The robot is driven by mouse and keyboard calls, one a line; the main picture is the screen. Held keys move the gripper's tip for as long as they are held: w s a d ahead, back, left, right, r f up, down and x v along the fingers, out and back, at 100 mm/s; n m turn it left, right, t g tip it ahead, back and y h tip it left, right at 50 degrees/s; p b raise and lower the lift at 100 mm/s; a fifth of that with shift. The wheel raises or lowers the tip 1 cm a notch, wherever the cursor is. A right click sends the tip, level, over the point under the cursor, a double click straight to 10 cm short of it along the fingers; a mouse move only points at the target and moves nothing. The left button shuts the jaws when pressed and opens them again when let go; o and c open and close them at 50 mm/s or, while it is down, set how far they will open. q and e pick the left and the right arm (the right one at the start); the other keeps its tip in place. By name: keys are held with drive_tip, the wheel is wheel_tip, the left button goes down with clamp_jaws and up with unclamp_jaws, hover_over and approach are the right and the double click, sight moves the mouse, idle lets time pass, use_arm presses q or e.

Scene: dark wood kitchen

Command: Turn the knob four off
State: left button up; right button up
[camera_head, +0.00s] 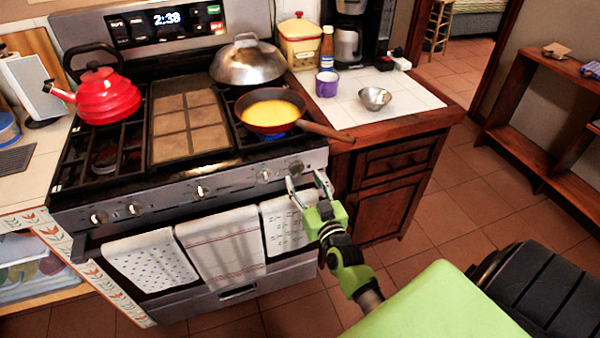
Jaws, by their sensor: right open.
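The stove's front panel carries a row of knobs. Counting from the left, knob four (264,174) is a silver knob right of the middle, and the rightmost knob (296,167) is beside it. No labels can be read. My right gripper (306,182) is green with pale fingers, open and empty. It is in front of the panel's right end, with its left fingertip just below the rightmost knob; contact cannot be told. A blue flame (272,137) shows under the frying pan (269,110). My left gripper is out of view.
The pan's wooden handle (325,131) sticks out over the counter edge above my right gripper. Towels (222,248) hang on the oven handle below the knobs. A red kettle (107,96) and a domed lid (247,62) are on the stove. Floor right of the cabinet is clear.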

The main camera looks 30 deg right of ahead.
sight(299, 171)
drive_tip(key=shift+x, duration=1.75)
drive_tip(key=c, duration=1.1)
